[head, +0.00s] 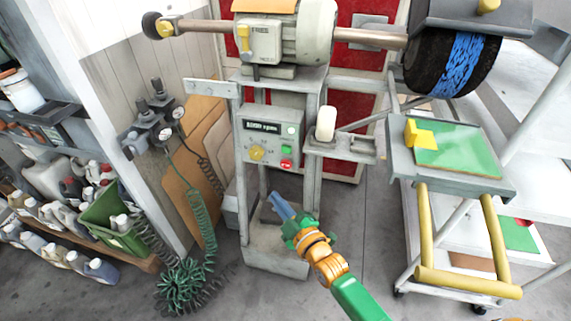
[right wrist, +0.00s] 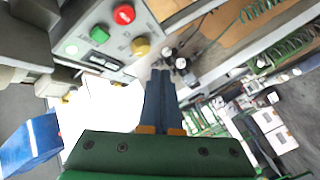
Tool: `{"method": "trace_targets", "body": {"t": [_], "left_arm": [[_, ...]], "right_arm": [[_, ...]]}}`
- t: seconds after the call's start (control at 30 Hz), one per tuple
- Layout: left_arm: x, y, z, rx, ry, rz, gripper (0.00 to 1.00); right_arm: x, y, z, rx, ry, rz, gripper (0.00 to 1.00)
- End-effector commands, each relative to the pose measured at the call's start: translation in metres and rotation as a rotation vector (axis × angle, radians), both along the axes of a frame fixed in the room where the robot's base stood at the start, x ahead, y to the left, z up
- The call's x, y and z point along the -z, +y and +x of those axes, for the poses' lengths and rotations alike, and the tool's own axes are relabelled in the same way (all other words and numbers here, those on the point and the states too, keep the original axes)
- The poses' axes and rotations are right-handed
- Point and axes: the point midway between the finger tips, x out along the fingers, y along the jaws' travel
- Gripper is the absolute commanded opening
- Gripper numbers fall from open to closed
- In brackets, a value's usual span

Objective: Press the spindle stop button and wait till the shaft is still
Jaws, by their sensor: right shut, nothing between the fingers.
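The buffing machine's control box (head: 270,138) stands on a grey pedestal under the motor (head: 285,35). Its small display reads in rpm, seemingly 1000. A red button (head: 286,163) sits below a green button (head: 287,149), beside a yellow knob (head: 257,152). The right wrist view also shows the red button (right wrist: 123,14), green button (right wrist: 99,34) and yellow knob (right wrist: 140,46). The shaft (head: 370,38) carries a black wheel with blue (head: 455,65); whether it turns cannot be told. My right gripper (head: 277,201) is shut and empty, below the box and apart from the buttons.
A small shelf with a white cylinder (head: 325,124) juts out right of the box. A trolley (head: 450,185) with a green mat and yellow block stands at the right. Coiled green hoses (head: 190,280) hang at the left near a bottle shelf. Floor in front is open.

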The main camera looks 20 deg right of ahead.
Motion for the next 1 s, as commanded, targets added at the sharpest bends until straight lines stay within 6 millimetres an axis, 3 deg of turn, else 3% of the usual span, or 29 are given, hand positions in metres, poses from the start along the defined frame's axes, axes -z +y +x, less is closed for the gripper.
{"method": "trace_targets", "body": {"t": [0.6,1.0], "left_arm": [[0.062,0.000,0.001,0.000,-0.001,0.000,0.00],[0.066,0.000,0.001,0.000,-0.002,0.000,0.00]], "right_arm": [[0.005,-0.043,0.064,-0.002,-0.002,-0.003,0.00],[0.000,-0.049,0.072,0.000,0.002,0.001,0.00]]}}
